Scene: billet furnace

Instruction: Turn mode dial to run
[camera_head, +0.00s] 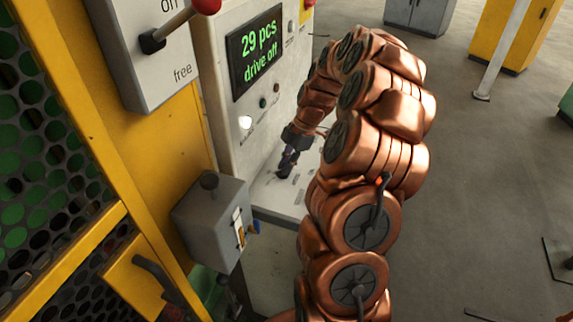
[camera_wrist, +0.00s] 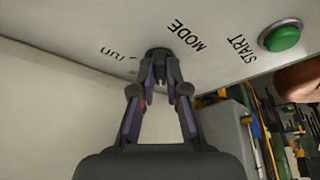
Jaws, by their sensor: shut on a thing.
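The mode dial (camera_wrist: 158,53) is a small dark knob on the pale panel in the wrist view, mostly hidden behind my fingertips. The word MODE (camera_wrist: 187,36) is printed beside it, and "run" (camera_wrist: 112,51) with a short tick stands to its left. My gripper (camera_wrist: 160,75) is shut on the dial, its two fingers close together at the tips. In the head view my gripper (camera_head: 284,168) reaches the cabinet's lower sloped panel (camera_head: 268,195); the dial is hidden there. I cannot tell which way the dial's pointer faces.
A green START button (camera_wrist: 281,38) sits right of the dial. A display (camera_head: 256,52) reads "29 pcs drive off". A grey box (camera_head: 212,220) stands left of my gripper. A lever with a red knob (camera_head: 207,5) is above. Open floor (camera_head: 470,180) lies right.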

